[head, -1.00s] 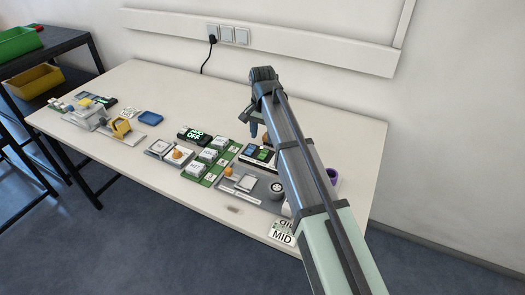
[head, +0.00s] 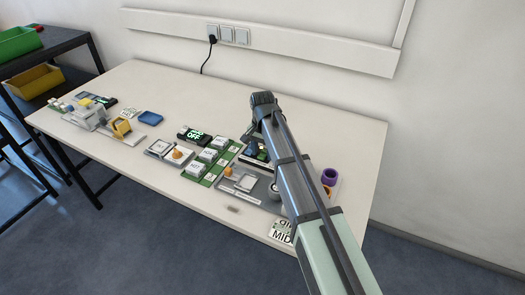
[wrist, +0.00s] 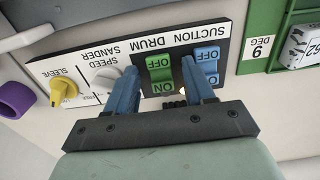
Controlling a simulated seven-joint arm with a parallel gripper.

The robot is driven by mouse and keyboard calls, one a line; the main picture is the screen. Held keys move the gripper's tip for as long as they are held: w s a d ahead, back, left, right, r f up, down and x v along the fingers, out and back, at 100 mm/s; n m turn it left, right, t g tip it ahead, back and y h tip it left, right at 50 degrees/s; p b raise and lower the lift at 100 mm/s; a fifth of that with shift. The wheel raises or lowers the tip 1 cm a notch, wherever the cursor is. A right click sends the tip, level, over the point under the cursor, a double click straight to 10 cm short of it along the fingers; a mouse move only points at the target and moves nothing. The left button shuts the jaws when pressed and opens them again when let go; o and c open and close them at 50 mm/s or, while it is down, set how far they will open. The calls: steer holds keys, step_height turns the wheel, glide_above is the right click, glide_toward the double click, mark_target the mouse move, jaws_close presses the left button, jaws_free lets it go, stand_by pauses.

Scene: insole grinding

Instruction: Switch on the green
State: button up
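My gripper (wrist: 159,66) is open, with blue fingers either side of the green switch and nothing held. I cannot tell whether the fingers touch the panel, or which side of the rocker is down. In the head view my arm hides most of the panel (head: 250,150).
A grey speed knob (wrist: 106,78) and a yellow sleeve knob (wrist: 63,90) lie left of the switches. A purple ring-shaped item (head: 329,177) stands right of my arm. The table's back right is clear.

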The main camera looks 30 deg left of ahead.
jaws_close()
steer(key=shift+w+a+g, duration=0.1)
steer(key=shift+w+g, duration=0.1)
steer(key=shift+g, duration=0.5)
jaws_free()
steer(key=shift+r, duration=0.1)
steer(key=r, duration=0.4)
steer(key=w+r, duration=0.1)
steer(key=r, duration=0.8)
steer(key=shift+w+r, duration=0.3)
